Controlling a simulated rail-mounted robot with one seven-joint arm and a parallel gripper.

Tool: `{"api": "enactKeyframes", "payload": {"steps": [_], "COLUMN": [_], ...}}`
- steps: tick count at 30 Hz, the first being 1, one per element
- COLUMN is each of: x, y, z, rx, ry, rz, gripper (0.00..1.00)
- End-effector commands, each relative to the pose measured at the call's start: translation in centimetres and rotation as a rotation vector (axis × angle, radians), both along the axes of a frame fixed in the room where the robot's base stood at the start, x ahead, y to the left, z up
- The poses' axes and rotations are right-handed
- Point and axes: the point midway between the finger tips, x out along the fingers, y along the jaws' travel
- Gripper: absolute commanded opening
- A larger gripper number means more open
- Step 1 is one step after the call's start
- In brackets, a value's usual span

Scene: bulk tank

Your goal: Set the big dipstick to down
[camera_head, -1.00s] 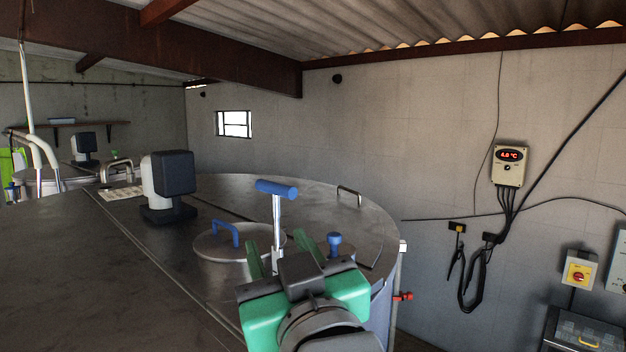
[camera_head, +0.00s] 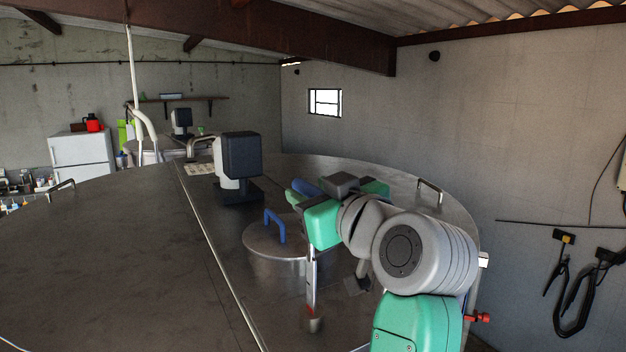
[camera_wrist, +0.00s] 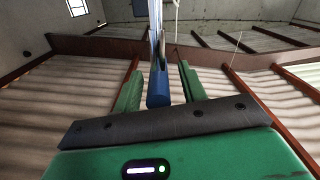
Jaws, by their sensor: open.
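The big dipstick is a silver rod (camera_head: 311,275) with a blue T-handle (camera_head: 306,187). It stands upright out of a collar on the tank lid, with a long length of rod and a red mark showing above the collar. My gripper (camera_head: 304,192) is at the handle, its green fingers open on either side of it. In the wrist view the handle (camera_wrist: 158,88) lies between the two fingers (camera_wrist: 160,90), with visible gaps beside it. In the head view my gripper hides part of the handle and upper rod.
The steel tank top (camera_head: 120,250) fills the foreground. A round hatch with a blue handle (camera_head: 275,222) lies left of the rod. A dark-and-white motor unit (camera_head: 240,165) stands behind it. A lid handle (camera_head: 429,190) is at the right rim. Cables hang on the right wall.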

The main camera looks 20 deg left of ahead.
Motion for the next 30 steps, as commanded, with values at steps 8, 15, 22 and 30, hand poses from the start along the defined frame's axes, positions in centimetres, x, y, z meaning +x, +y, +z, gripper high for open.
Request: {"api": "enactKeyframes", "payload": {"steps": [8,15,22,30], "x": [0.5,0.5,0.4,0.5], "y": [0.6,0.6,0.6,0.5], "z": [-0.1,-0.1,-0.2,-4.8], "rx": [0.001,0.001,0.001,0.001], "ry": [-0.001,-0.001,-0.001,0.001], "rz": [-0.001,-0.001,-0.001,-0.001], "gripper": [0.41,0.08,0.0,0.0]}}
